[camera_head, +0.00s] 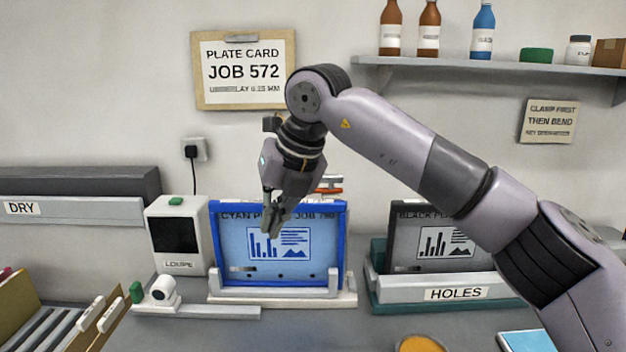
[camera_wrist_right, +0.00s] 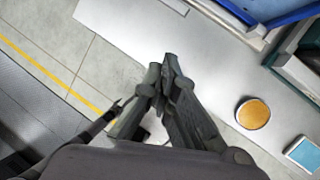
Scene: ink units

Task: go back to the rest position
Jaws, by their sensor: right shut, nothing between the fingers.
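My right gripper (camera_head: 271,222) hangs from the right arm in front of the blue-framed cyan plate (camera_head: 329,255), with its fingers pointing down. It is shut and empty. In the right wrist view the closed fingers (camera_wrist_right: 168,72) point out over the grey bench (camera_wrist_right: 150,25), touching nothing that I can see. My left gripper is not in the head view.
The cyan plate stands in a white holder (camera_head: 280,299). A black plate (camera_head: 411,240) stands behind the HOLES holder (camera_head: 455,292). A LOUPE box (camera_head: 160,262) is at left. An orange round dish (camera_head: 420,344) and a blue pad (camera_head: 527,341) lie at the front right.

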